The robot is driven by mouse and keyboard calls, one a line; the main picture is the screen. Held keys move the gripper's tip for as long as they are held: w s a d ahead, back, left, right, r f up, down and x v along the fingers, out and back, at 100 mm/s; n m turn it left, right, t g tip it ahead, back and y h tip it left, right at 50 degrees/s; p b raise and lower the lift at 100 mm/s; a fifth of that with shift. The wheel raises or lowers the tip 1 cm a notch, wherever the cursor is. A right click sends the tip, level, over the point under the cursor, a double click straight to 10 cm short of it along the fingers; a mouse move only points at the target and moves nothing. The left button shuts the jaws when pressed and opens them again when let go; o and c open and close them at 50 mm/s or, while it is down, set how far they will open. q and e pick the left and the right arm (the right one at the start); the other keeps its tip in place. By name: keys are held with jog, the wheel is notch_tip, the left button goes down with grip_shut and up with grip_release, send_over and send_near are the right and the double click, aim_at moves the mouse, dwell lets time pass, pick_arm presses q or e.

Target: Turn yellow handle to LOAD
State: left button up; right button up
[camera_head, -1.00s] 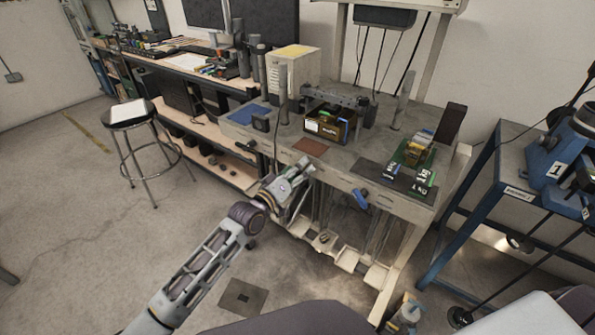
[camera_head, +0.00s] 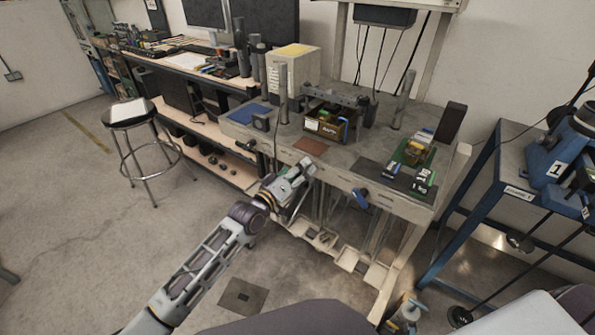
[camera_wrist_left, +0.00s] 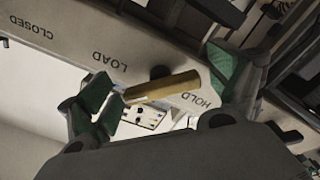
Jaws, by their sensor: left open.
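The yellow handle (camera_wrist_left: 160,87) shows in the left wrist view as a short bar, lying between the fingers of my left gripper (camera_wrist_left: 165,92). The gripper is open, with one green-padded finger past each end of the bar; I cannot tell whether either touches it. A pale panel behind carries the words CLOSED, LOAD (camera_wrist_left: 110,61) and HOLD (camera_wrist_left: 200,100). The handle's right end lies near HOLD. In the head view my left gripper (camera_head: 300,174) is at the front edge of the workbench (camera_head: 345,172) and hides the yellow handle. My right gripper is not in view.
A blue handle (camera_head: 361,197) sits on the bench front to the right, and a dark one (camera_head: 246,145) to the left. A bin (camera_head: 325,127) and small parts stand on the bench. A stool (camera_head: 133,115) is at left, with free floor around it.

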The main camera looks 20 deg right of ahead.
pick_arm(q)
jog(key=v, duration=1.2)
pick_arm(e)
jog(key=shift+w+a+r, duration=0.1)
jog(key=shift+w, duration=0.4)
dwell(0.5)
